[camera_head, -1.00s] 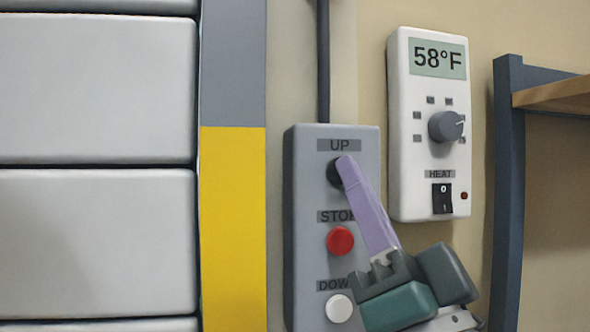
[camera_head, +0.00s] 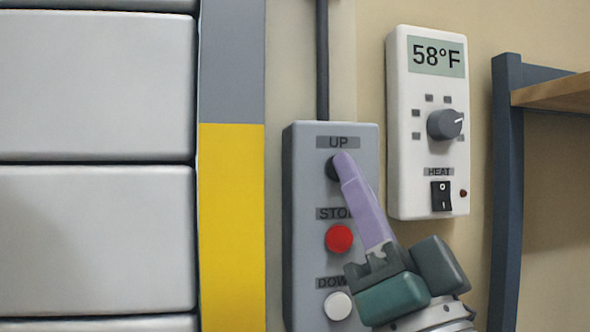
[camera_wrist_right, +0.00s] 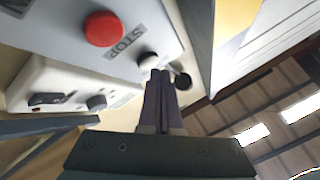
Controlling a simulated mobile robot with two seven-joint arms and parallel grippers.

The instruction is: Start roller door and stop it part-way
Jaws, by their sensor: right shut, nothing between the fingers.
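A grey control box (camera_head: 307,250) hangs on the wall in the head view. Its black UP button (camera_head: 331,170) is at the top, the red STOP button (camera_head: 339,239) in the middle and the white DOWN button (camera_head: 338,305) at the bottom. My right gripper (camera_head: 344,160) is shut and empty. Its purple fingertips overlap the right side of the UP button; I cannot tell whether they touch it. The red STOP button also shows in the right wrist view (camera_wrist_right: 103,29). The roller door (camera_head: 95,85) fills the left side with pale horizontal panels. My left gripper is not in view.
A grey and yellow post (camera_head: 232,220) stands between door and box. Right of the box is a white thermostat (camera_head: 398,150) reading 58°F, with a knob and a HEAT switch. A dark blue rack post (camera_head: 507,200) with a wooden shelf (camera_head: 555,94) stands at the far right.

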